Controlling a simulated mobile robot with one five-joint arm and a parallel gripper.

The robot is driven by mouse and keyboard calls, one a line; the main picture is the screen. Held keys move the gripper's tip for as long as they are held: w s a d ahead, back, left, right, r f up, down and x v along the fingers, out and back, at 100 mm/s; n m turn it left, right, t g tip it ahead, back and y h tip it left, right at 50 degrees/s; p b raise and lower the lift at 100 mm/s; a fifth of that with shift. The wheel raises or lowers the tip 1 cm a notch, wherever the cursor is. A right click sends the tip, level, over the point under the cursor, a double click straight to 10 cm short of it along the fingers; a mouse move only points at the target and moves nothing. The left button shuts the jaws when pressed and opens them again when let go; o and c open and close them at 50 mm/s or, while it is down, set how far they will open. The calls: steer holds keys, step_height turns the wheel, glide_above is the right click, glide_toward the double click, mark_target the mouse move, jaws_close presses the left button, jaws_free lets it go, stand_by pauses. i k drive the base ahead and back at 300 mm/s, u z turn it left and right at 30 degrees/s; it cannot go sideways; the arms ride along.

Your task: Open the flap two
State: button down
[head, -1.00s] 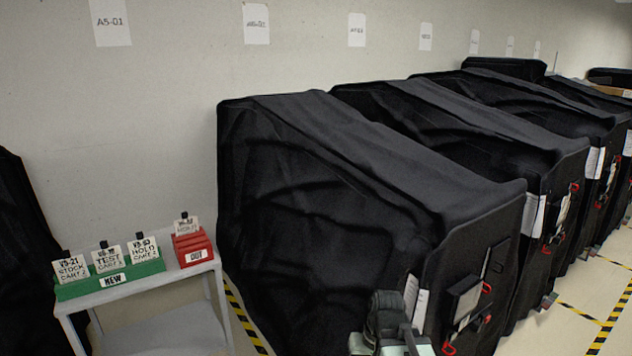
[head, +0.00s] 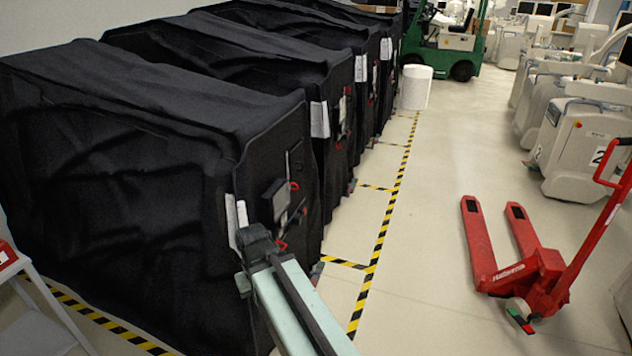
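Several carts under black covers stand in a row in the head view. The nearest covered cart (head: 110,150) fills the left side. Its front end has white paper sheets (head: 236,218), a dark flap-like panel (head: 273,200) and red clips or handles (head: 281,246). A second covered cart (head: 240,62) stands behind it, with its own papers (head: 319,120). I cannot tell which panel is flap two. My arm reaches up from the bottom toward the nearest cart's front. My gripper (head: 258,240) overlaps that front in the picture; its fingers are not clear.
Yellow-black floor tape (head: 372,262) runs along the cart fronts. A red pallet jack (head: 525,262) stands at the right on open floor. A green forklift (head: 442,42) and a white cylinder (head: 416,87) are farther back. A grey shelf cart (head: 40,325) is at lower left.

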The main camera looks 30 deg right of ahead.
mark_target(296, 159)
steer(key=z, duration=0.25)
steer(key=k, duration=0.95)
steer(key=z, duration=0.7)
steer(key=i, duration=2.15)
steer(key=u, duration=0.7)
steer(key=k, duration=0.6)
steer(key=u, duration=0.3)
steer(key=i, duration=0.6)
steer(key=z, duration=0.2)
